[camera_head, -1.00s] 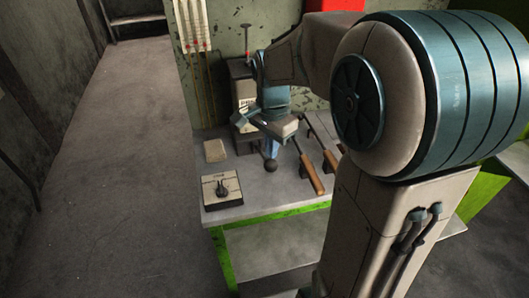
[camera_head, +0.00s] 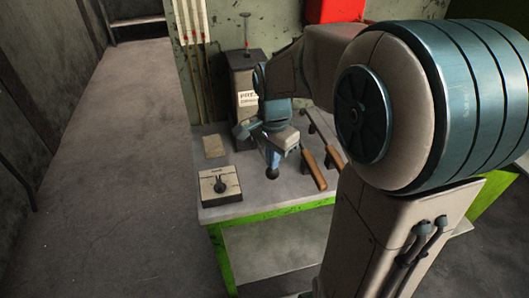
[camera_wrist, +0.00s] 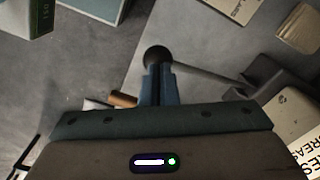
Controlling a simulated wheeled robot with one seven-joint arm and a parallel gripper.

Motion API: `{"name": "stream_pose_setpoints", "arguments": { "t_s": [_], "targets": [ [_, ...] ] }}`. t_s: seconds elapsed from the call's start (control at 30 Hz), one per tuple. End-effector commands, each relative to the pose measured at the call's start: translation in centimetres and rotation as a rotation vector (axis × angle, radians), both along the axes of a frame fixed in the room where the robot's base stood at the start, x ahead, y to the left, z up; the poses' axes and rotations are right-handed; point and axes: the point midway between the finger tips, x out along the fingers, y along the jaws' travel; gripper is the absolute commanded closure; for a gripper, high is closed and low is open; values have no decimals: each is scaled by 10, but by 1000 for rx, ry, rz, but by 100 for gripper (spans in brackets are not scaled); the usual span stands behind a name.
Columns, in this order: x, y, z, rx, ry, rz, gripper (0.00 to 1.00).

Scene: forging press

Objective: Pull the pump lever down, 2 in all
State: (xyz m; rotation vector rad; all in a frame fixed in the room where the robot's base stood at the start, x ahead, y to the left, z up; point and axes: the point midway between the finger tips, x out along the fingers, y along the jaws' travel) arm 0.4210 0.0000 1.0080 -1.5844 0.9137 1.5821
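The pump lever is a thin rod (camera_wrist: 212,78) with a dark ball knob (camera_wrist: 157,56) at its end. In the head view the knob (camera_head: 272,172) hangs low, just above the workbench near its front edge. The rod runs right in the wrist view to a dark pump body (camera_wrist: 275,82). My gripper (camera_wrist: 158,70) has its two blue fingers close together, with their tips at the knob and the knob showing beyond them. In the head view my gripper (camera_head: 272,160) is directly above the knob. Whether the tips press on it is partly hidden.
On the workbench (camera_head: 240,205) stand a box with a dark rotary switch (camera_head: 220,186), a pale block (camera_head: 214,146) and wooden-handled tools (camera_head: 313,169). A dark press unit (camera_head: 241,75) with a label stands behind my gripper. The floor at left is clear.

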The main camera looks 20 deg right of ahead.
Motion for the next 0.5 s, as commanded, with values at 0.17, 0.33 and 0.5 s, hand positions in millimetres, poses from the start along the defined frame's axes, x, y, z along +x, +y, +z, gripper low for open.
{"name": "stream_pose_setpoints", "arguments": {
  "t_s": [0.17, 0.33, 0.5],
  "targets": [
    [-4, 0, -21, 0, 1, 0, 100],
    [-6, 0, -30, 0, 1, 0, 100],
    [-6, 0, -29, 0, 1, 0, 100]
  ]
}}
